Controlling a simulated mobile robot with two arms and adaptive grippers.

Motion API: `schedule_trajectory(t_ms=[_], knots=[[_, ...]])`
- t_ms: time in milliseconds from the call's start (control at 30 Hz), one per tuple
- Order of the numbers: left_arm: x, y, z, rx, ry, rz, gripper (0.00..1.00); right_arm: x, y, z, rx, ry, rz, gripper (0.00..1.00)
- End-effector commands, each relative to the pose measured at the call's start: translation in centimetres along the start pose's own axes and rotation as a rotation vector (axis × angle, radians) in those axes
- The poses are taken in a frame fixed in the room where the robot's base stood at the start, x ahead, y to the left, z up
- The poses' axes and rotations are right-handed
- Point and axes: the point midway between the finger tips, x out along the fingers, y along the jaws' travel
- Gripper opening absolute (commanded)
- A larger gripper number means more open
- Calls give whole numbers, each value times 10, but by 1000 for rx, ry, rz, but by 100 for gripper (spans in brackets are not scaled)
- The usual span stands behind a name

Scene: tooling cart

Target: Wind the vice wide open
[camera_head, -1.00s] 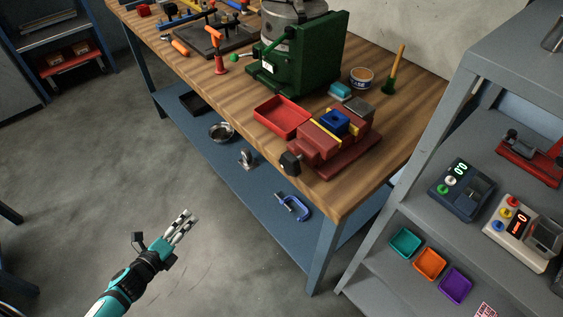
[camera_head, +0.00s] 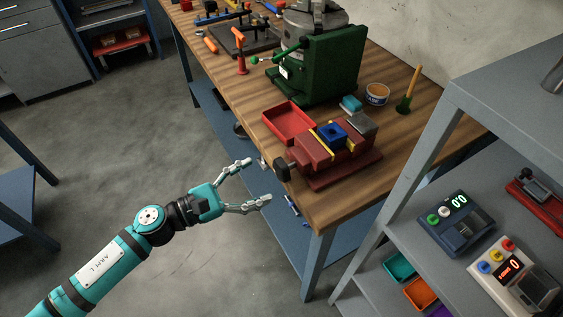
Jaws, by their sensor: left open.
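The red vice (camera_head: 312,160) sits on the wooden bench (camera_head: 405,135) near its front right corner. A blue block (camera_head: 333,134) lies between its jaws, with yellow strips on either side of it. The vice's dark handle knob (camera_head: 281,169) points toward the front edge of the bench. My left gripper (camera_head: 257,182) is open and empty, in front of the bench edge. Its fingers point right, toward the handle, and it looks apart from it. My right gripper is not in view.
A red tray (camera_head: 289,122) and a green press (camera_head: 327,65) stand behind the vice. A grey shelf (camera_head: 480,110) with boxed devices stands at the right.

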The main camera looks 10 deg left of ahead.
Motion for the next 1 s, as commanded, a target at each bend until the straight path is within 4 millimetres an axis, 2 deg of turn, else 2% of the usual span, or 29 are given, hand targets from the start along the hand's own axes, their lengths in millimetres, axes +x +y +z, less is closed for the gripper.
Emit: schedule_trajectory(t_ms=[33, 100, 300, 500, 767, 833, 1000], knots=[[12, 2, 5, 1, -3, 1, 74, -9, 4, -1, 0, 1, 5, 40], [27, 2, 5, -1, -3, 2, 74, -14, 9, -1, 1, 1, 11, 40], [59, 1, 2, -2, -1, 2, 74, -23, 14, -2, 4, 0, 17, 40], [73, 0, 0, -3, 1, 0, 74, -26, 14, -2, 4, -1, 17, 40], [75, 0, 0, -2, 1, 0, 74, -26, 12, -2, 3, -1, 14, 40], [74, 0, 0, -2, 1, 0, 69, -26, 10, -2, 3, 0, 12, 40], [74, 0, 0, -2, 1, 0, 47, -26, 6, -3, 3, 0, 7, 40]])
